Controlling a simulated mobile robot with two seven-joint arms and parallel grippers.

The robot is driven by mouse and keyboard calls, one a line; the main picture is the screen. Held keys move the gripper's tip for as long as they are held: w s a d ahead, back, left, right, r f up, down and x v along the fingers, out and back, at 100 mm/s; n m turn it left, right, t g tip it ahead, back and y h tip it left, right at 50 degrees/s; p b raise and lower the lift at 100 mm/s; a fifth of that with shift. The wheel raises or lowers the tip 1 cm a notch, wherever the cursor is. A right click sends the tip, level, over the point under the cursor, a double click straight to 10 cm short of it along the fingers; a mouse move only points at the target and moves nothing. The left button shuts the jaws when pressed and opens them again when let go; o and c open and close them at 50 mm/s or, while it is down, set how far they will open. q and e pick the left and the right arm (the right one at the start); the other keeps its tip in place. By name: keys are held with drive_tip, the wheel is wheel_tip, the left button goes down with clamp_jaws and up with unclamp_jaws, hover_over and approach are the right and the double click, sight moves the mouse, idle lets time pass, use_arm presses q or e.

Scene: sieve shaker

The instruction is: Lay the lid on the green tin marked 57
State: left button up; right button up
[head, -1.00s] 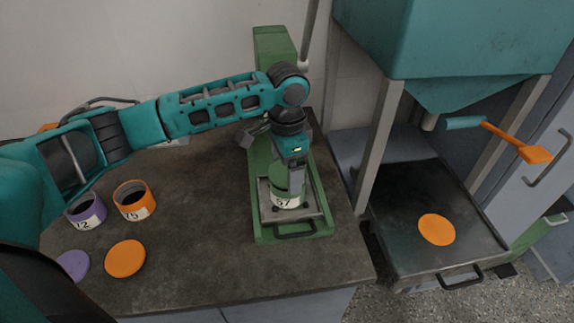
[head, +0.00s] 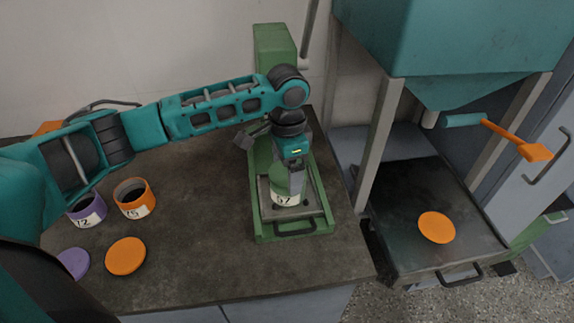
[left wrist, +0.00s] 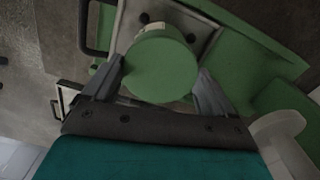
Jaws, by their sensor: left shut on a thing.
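The green tin marked 57 (head: 284,199) stands upright on the tray of the green shaker stand. My left gripper (head: 291,178) is right above it, pointing down, and hides much of its top. In the left wrist view, my left gripper (left wrist: 160,72) is shut on the green lid (left wrist: 160,68), a round disc between its two fingers. The tin's pale label (left wrist: 153,28) shows just past the lid's edge. The lid lies over the tin's top; I cannot tell whether they touch. My right gripper is not in view.
A purple tin (head: 87,209) and an orange tin marked 75 (head: 134,198) stand open on the bench's left. A purple lid (head: 73,264) and an orange lid (head: 126,256) lie before them. Another orange disc (head: 436,227) lies on the dark tray at right, under the teal hopper (head: 450,40).

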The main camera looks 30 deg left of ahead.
use_arm(q)
drive_tip(key=o, duration=0.8)
wheel_tip(320, 180, up, 13)
drive_tip(key=shift+f, duration=0.1)
idle(0.7)
